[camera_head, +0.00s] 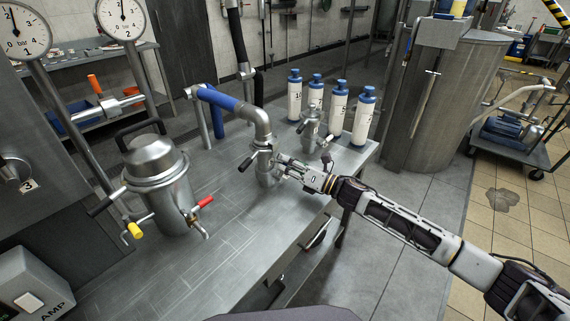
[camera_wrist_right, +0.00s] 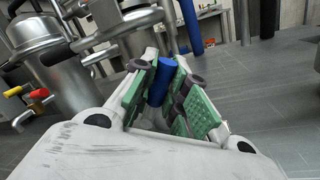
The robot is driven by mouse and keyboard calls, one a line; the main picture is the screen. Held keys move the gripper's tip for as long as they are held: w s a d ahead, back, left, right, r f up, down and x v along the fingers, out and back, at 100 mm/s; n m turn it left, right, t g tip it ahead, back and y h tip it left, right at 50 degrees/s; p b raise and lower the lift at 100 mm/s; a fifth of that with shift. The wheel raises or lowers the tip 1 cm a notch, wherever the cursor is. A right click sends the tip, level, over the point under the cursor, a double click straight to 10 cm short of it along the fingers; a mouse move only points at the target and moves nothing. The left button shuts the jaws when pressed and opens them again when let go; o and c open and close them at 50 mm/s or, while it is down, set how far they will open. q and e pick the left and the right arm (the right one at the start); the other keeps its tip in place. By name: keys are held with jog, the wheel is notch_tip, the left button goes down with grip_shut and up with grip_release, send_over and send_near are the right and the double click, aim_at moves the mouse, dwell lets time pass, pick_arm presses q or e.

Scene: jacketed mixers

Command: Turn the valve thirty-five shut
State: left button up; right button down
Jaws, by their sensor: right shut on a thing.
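My right gripper (camera_head: 287,169) reaches in from the right to a steel pipe fitting (camera_head: 265,158) on the metal bench. In the right wrist view its green-padded fingers (camera_wrist_right: 160,95) are shut on a blue cylindrical handle (camera_wrist_right: 160,80). The head view hides this handle behind the gripper. A black lever (camera_head: 246,163) sticks out to the left of the same fitting. I cannot read the number thirty-five on any valve. My left gripper is not in view.
A steel jacketed vessel (camera_head: 157,180) with red (camera_head: 206,201) and yellow (camera_head: 135,230) handles stands left on the bench (camera_head: 235,235). A second steel fitting (camera_head: 309,126) and several white bottles with blue caps stand behind the gripper. The front bench top is clear.

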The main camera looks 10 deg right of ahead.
jog(key=c, duration=1.4)
grip_release()
jog(key=shift+d, duration=0.1)
jog(key=shift+v, duration=5.95)
